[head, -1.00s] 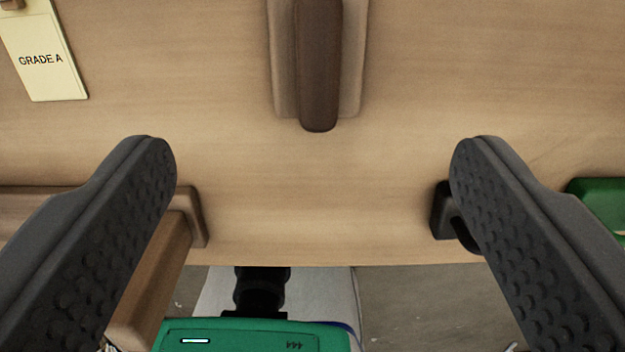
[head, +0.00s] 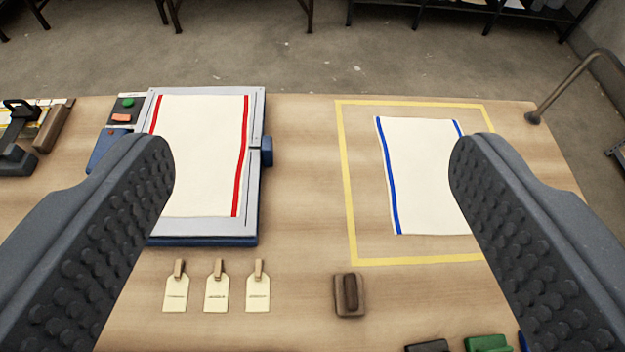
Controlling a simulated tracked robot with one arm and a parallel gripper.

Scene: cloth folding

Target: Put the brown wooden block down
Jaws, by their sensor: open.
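The brown wooden block (head: 342,309) lies on the wooden table below the yellow outline, right of the middle of the picture. It has a lighter brown base and a darker, rounded grip on top. My gripper (head: 312,145) is wide open and empty, with one dark, studded finger on each side of the view. The block shows between the fingers, lower in the picture than their tips, and neither finger touches it.
A cream cloth with red stripes (head: 200,150) lies on a grey and blue board at left. A cream cloth with blue stripes (head: 425,180) lies inside the yellow outline (head: 348,205). Three tags (head: 216,294) lie left of the block. Black and green items (head: 487,344) sit at the bottom right.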

